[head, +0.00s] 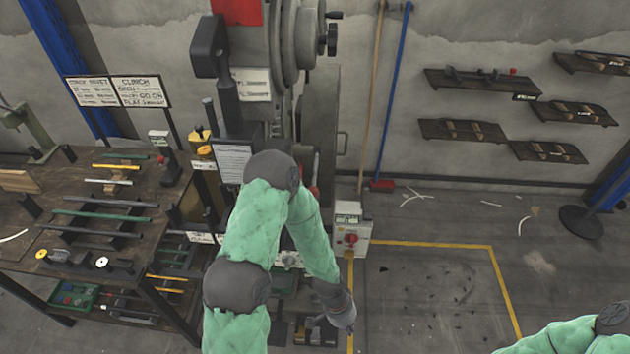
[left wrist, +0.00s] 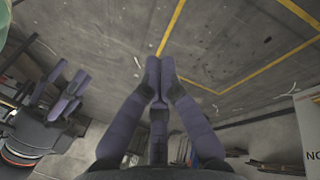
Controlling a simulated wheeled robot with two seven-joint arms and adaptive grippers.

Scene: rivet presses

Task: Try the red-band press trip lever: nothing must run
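The press (head: 318,110) stands at the back centre, with a red band (head: 238,10) at its top. A small red part (head: 316,191) shows beside my left arm; I cannot tell whether it is the trip lever. A grey switch box (head: 364,232) with a red knob (head: 351,239) is at the press's right side. My right gripper (left wrist: 72,82) shows there with fingers apart, empty.
A workbench (head: 75,185) with rods and tools fills the left. Sign boards (head: 118,91) stand behind it. Wall shelves (head: 462,131) hang at the right, and a broom (head: 382,185) leans on the wall. The floor inside the yellow line (head: 440,245) is mostly clear.

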